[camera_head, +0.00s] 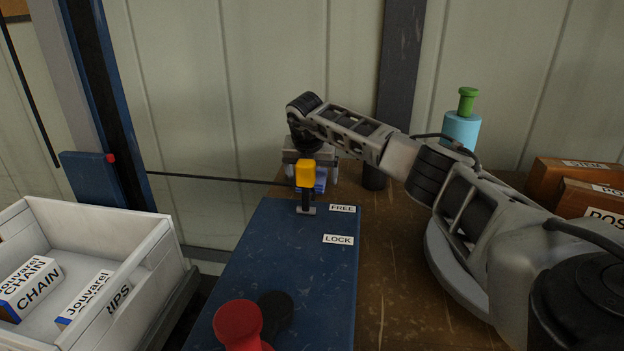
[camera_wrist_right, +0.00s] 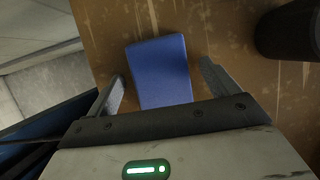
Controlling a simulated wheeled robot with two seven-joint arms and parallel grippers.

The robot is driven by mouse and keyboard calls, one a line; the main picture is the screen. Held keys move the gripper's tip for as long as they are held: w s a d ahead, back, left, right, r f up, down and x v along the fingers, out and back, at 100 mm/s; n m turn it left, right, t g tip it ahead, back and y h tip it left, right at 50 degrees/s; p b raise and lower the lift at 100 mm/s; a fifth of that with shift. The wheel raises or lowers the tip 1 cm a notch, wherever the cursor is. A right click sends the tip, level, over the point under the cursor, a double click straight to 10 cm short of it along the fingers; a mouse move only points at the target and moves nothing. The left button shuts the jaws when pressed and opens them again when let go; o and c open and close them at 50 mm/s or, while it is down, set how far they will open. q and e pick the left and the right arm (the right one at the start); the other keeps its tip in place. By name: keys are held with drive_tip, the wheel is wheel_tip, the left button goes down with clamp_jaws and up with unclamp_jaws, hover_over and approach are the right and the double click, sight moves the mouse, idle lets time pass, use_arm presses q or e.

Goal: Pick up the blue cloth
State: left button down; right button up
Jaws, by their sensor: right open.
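The blue cloth (camera_wrist_right: 160,68) is a flat, folded rectangle on the brown wooden table, seen in the right wrist view. My right gripper (camera_wrist_right: 161,80) is open, with one finger on each side of the cloth and the jaws apart from it. In the head view, my right gripper (camera_head: 312,176) is at the far end of the table, behind the yellow-topped lever. A bit of the blue cloth (camera_head: 321,178) shows there between the fingers, partly hidden by the lever. My left gripper is not in view.
The yellow-topped lever (camera_head: 306,174) stands on a blue panel (camera_head: 280,260) with FREE and LOCK labels. A dark cylinder (camera_wrist_right: 290,30) stands right of the cloth. A red knob (camera_head: 238,322), a white bin (camera_head: 120,262) with boxes, and a light-blue bottle (camera_head: 460,128) are also near.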

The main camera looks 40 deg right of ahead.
drive_tip(key=c, duration=1.1)
drive_tip(key=shift+o, duration=0.2)
drive_tip(key=shift+r, duration=0.4)
wheel_tip(320, 180, up, 2)
drive_tip(key=shift+r, duration=0.1)
drive_tip(key=s+a+r+b, duration=0.2)
drive_tip(key=s+r, duration=0.8)
drive_tip(key=s, duration=0.3)
drive_tip(key=shift+s+a, duration=0.15)
drive_tip(key=shift+s, duration=0.25)
